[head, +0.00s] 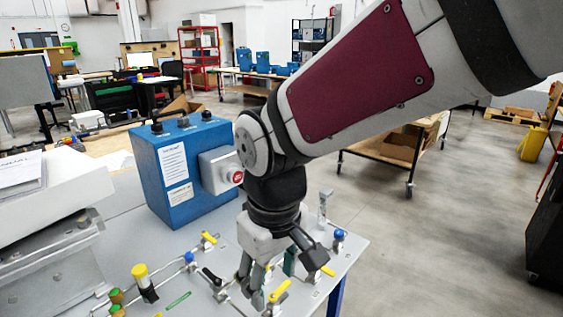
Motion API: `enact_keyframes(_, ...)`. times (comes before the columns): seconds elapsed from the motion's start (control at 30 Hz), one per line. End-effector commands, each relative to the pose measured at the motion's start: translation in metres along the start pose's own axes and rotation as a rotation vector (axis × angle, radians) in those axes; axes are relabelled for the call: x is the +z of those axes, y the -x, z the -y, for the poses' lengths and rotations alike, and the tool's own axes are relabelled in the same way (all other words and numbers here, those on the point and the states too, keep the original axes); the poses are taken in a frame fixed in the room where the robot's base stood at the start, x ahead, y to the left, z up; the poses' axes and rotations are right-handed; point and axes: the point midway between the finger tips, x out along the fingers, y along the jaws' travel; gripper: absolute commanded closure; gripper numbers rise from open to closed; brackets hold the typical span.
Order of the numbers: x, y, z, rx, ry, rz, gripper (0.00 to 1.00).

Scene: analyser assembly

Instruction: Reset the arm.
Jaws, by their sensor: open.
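My arm reaches in from the upper right of the head view and bends down at its wrist. My gripper (258,292) points down, low over the right part of the grey panel table (222,258). Its fingers are apart and I see nothing held between them. A yellow-handled valve (279,291) is right beside the fingertips; I cannot tell whether they touch. A black-handled valve (212,276) lies just left of the fingers. The blue analyser box (185,170) with a red button (237,177) stands behind my gripper.
A yellow-capped part (143,280) and more valves stand on the table to the left. A white and grey unit (55,240) fills the left edge. A wheeled cart (385,165) with cardboard stands behind my arm. The floor (440,220) at right is open.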

Motion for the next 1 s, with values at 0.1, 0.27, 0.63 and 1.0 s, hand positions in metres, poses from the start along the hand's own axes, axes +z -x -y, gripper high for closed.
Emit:
enact_keyframes(0.1,0.040,0.033,-0.037,0.030,-0.149,-0.047,0.49)
enact_keyframes(0.27,0.096,0.063,-0.068,0.065,-0.336,-0.101,0.49)
enact_keyframes(0.63,0.205,0.093,-0.084,0.133,-0.686,-0.211,0.49)
enact_keyframes(1.0,0.222,0.093,-0.082,0.143,-0.743,-0.227,0.49)
